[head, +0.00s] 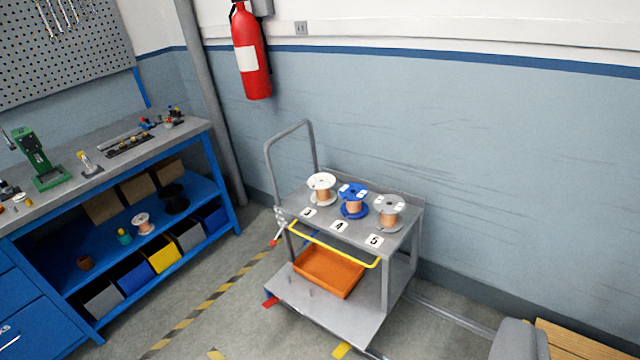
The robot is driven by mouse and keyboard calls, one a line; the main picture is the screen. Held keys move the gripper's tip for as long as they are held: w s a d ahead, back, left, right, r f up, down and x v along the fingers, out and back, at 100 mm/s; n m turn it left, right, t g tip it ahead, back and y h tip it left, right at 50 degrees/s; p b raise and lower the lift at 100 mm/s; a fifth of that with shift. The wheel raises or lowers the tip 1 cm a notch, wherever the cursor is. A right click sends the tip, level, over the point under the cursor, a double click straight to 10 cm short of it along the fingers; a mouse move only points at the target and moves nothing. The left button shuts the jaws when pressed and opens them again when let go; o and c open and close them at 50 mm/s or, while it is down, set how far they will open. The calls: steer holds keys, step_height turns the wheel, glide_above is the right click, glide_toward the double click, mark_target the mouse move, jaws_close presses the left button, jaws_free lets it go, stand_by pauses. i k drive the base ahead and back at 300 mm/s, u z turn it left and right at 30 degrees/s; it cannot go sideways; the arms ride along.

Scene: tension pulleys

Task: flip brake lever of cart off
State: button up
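The grey metal cart (330,311) stands against the blue wall right of the picture's middle, with a tube handle (267,165) at its left end and a yellow bar (335,250) along its front. A small lever with a red tip (273,242) sticks out low at the cart's left end, below the handle; it looks like the brake lever, tilted down to the left. It is too small to tell its setting. My gripper is not in view.
White, blue and grey spools stand on the cart's top, an orange tray (328,272) below. A blue workbench (222,180) is at left, with open floor (225,310) between. A grey rounded shape (518,340) and wooden boards (580,340) are at lower right. An extinguisher (252,55) hangs above.

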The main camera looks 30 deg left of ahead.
mark_target(273, 243)
steer(key=u, duration=0.4)
steer(key=i, duration=0.7)
steer(key=u, duration=0.35)
